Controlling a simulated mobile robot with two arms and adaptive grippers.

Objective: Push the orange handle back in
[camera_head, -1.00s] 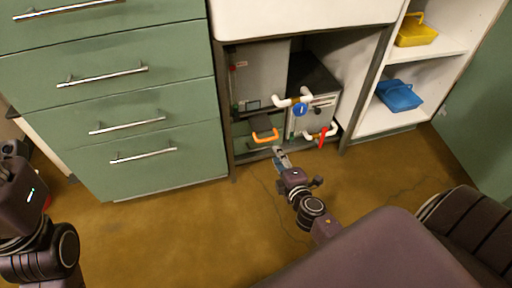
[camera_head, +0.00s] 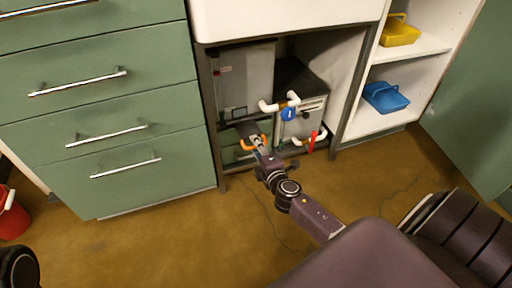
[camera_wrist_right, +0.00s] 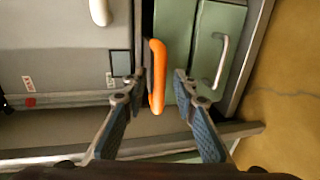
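The orange handle (camera_head: 243,146) is on the equipment in the open bay under the white worktop, low and left of the white pipes. My right gripper (camera_head: 258,143) reaches into the bay and partly covers the handle in the head view. In the right wrist view, the orange handle (camera_wrist_right: 157,82) stands upright between the two spread fingers of my right gripper (camera_wrist_right: 160,76), with a gap to the right finger. Whether the left finger touches it is unclear. My left gripper is out of view; only a dark piece of my left arm shows at the lower left.
White pipes with a blue part (camera_head: 289,114) and a red lever (camera_head: 312,141) are close right of the handle. The bay's dark frame (camera_head: 210,130) borders it at left. Green drawers (camera_head: 120,135) stand left, white shelves (camera_head: 372,125) right. The floor in front is clear.

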